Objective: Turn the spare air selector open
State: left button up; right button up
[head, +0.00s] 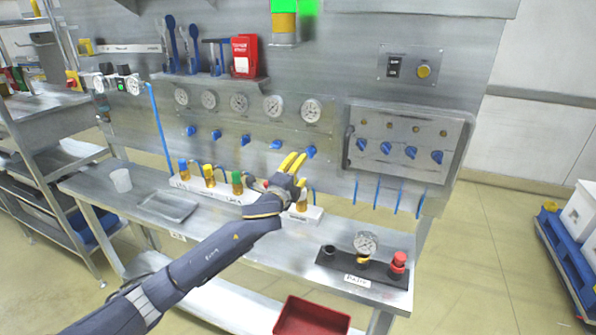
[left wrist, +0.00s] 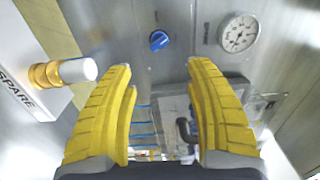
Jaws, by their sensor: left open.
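In the left wrist view, a white block (left wrist: 28,75) lettered SPARE lies at the left. A brass fitting with a white cylindrical cap (left wrist: 78,70) sticks out of it. In the head view, the block's lower part (head: 309,216) and some brass (head: 303,196) show behind my left gripper, which hides the rest. My left gripper (head: 294,161) has yellow fingers, spread apart and empty; they also show in the wrist view (left wrist: 161,72). The capped fitting lies outside the gap, beside the left finger. My right gripper is not in view.
Blue knobs (head: 311,152) line the wall panel under several gauges (head: 311,110). Blue-, yellow- and green-topped fittings (head: 209,175) stand left of the gripper. A black plate with a gauge (head: 366,244) and red button (head: 398,262) is at the bench's right end. A cup (head: 121,180) stands left.

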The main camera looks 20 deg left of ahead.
pick_arm(q)
jog(key=shift+s, duration=0.15)
jog(key=shift+f, duration=0.1)
jog(key=shift+c, duration=0.5)
jog(key=shift+s+d+f+n, duration=0.2)
jog(key=shift+d+f+n, duration=0.1)
jog(key=shift+d+f, duration=0.45)
jog(key=c, duration=0.4)
jog(key=shift+o, duration=0.2)
jog(key=n, duration=2.3)
send_near(308, 153)
jog(key=w, duration=1.1)
jog(key=shift+d, duration=0.35)
jog(key=shift+o, duration=0.2)
jog(key=shift+s, duration=0.1)
grip_shut()
jog(key=shift+r, duration=0.1)
